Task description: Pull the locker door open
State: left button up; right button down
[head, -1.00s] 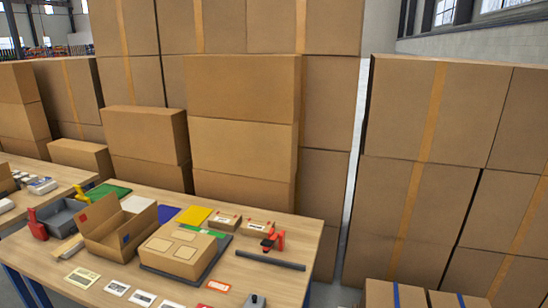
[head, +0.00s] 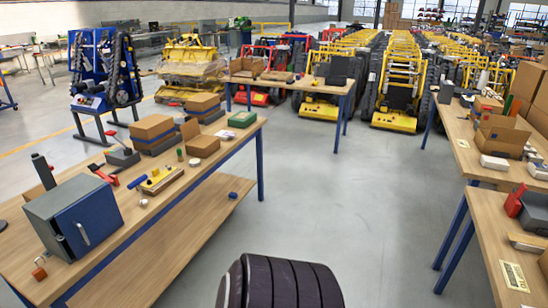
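A small grey locker (head: 62,208) stands on the near end of the left wooden workbench. Its dark blue door (head: 92,220) faces right, toward the bench edge, and looks shut. A small pale handle or mark (head: 83,233) shows on the door. Neither of my grippers is in the head view.
The left workbench (head: 165,208) also carries boxes (head: 152,128), a red-handled tool (head: 104,175) and a yellow tray (head: 161,180). A small orange item (head: 39,270) lies near the locker. Open grey floor (head: 330,195) separates it from the right benches. Yellow tracked carriers (head: 400,85) stand behind.

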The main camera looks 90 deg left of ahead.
aim_at(88, 221)
jog(key=u, duration=4.1)
